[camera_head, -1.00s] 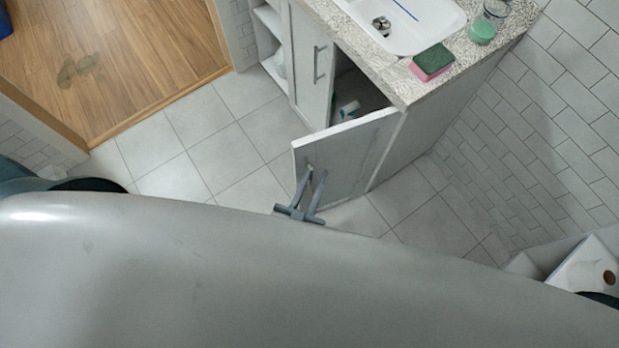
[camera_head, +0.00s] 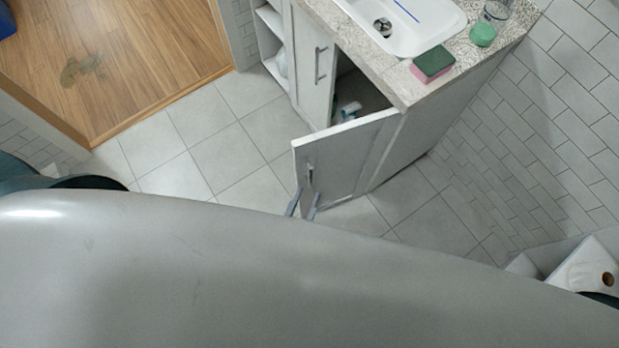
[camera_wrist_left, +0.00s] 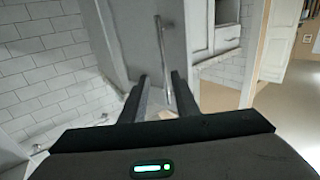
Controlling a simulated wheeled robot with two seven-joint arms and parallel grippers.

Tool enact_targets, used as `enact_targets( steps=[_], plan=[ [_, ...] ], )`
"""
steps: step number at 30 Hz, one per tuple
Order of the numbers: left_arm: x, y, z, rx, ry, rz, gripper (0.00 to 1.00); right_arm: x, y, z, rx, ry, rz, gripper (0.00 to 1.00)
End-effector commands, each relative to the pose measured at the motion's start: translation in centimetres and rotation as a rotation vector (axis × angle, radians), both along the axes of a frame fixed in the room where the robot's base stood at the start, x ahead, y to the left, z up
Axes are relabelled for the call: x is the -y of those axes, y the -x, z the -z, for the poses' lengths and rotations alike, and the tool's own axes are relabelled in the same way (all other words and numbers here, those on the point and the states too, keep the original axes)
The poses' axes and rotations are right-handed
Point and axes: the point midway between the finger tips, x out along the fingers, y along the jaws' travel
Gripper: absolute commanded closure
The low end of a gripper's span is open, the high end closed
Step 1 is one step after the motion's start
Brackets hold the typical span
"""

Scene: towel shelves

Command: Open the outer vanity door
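The outer vanity door (camera_head: 350,160) is pale grey and stands ajar, swung out from the cabinet, with a dark gap behind it. Its metal bar handle (camera_head: 310,174) is on the outer face near the free edge. In the left wrist view the handle (camera_wrist_left: 163,50) runs upright, with its lower end appearing between the fingers. My left gripper (camera_head: 303,204) is open just off the door's outer face, its fingers apart and not closed on the handle. Its body is hidden behind my large grey part in the head view. My right gripper is not in view.
The vanity's speckled counter (camera_head: 375,65) holds a white sink (camera_head: 410,25), a green-and-pink sponge (camera_head: 433,65) and a green-filled jar (camera_head: 482,34). A closed inner door (camera_head: 312,65) adjoins the opening. Tiled floor (camera_head: 215,150) is clear at left; a tiled wall (camera_head: 560,110) stands at right.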

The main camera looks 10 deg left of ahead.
Motion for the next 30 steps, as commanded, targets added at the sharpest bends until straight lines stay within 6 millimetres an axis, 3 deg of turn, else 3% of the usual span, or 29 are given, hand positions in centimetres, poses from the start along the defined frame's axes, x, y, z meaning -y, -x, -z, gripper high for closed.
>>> enact_targets(
  steps=[4,13,16,19,23,26,30],
  plan=[
    [-0.1,1.0,0.0,0.001,0.0,0.0,0.72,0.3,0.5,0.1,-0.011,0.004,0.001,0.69],
    [-0.1,1.2,0.0,0.001,0.0,0.0,0.72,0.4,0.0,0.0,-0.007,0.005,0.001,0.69],
    [-0.1,1.2,0.2,-0.004,-0.001,0.003,0.96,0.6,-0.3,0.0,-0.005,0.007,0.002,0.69],
    [0.0,1.2,1.5,-0.036,-0.007,0.017,1.0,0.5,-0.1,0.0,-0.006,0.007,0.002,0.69],
    [-0.1,1.4,6.0,-0.148,-0.027,0.06,1.0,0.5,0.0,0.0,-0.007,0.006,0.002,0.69],
    [-0.6,2.1,11.7,-0.296,-0.052,0.105,1.0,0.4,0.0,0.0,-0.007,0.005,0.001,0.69],
    [-2.7,4.4,20.7,-0.554,-0.097,0.148,1.0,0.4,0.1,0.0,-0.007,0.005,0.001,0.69]
  ],
)
